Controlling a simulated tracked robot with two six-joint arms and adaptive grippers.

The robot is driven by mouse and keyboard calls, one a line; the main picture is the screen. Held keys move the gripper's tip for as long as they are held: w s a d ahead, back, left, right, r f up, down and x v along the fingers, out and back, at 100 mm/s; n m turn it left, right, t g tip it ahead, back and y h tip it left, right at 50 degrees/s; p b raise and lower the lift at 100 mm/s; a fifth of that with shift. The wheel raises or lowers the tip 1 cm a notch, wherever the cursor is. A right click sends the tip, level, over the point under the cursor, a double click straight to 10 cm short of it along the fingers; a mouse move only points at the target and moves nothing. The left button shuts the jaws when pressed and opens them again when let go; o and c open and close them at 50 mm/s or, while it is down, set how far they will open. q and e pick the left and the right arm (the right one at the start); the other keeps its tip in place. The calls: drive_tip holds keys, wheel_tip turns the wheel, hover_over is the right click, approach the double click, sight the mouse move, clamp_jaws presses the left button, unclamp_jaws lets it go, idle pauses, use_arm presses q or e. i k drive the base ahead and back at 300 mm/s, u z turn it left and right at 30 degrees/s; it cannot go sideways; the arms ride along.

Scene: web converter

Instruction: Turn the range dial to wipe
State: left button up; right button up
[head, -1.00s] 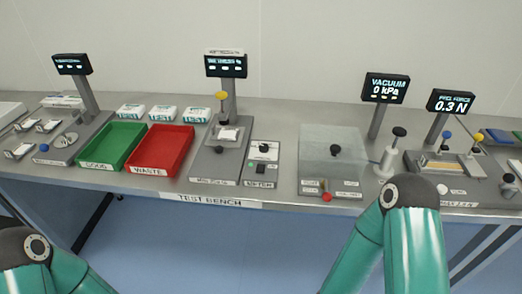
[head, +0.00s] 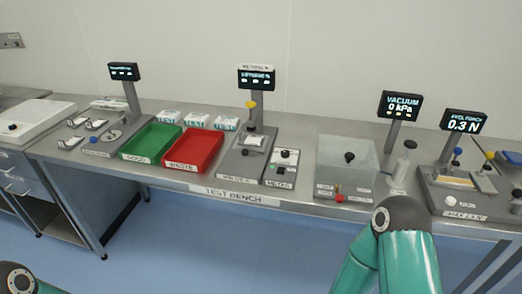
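A small grey control box (head: 281,168) with a black knob (head: 285,155) and light labels stands right of the middle instrument, in the middle of the bench. The knob may be the range dial, but its lettering is too small to read and its setting cannot be told. The middle instrument (head: 239,165) has a yellow knob (head: 250,105) and a lit display (head: 257,78) on a post. Teal links of my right arm rise at the lower right, and a small part of my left arm shows at the lower left corner. Neither gripper is in view.
The steel test bench (head: 190,187) also holds a green tray (head: 152,141), a red tray (head: 195,150), white packs (head: 197,120), a clear vacuum box (head: 347,160) and a peel-force instrument (head: 455,190). A drawer cabinet (head: 20,185) stands at left. Blue floor in front is free.

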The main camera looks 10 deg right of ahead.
sight(285, 153)
drive_tip(key=u, duration=0.7)
drive_tip(key=i, duration=0.4)
drive_tip(key=u, duration=0.85)
drive_tip(key=i, duration=0.5)
drive_tip(key=z, duration=1.95)
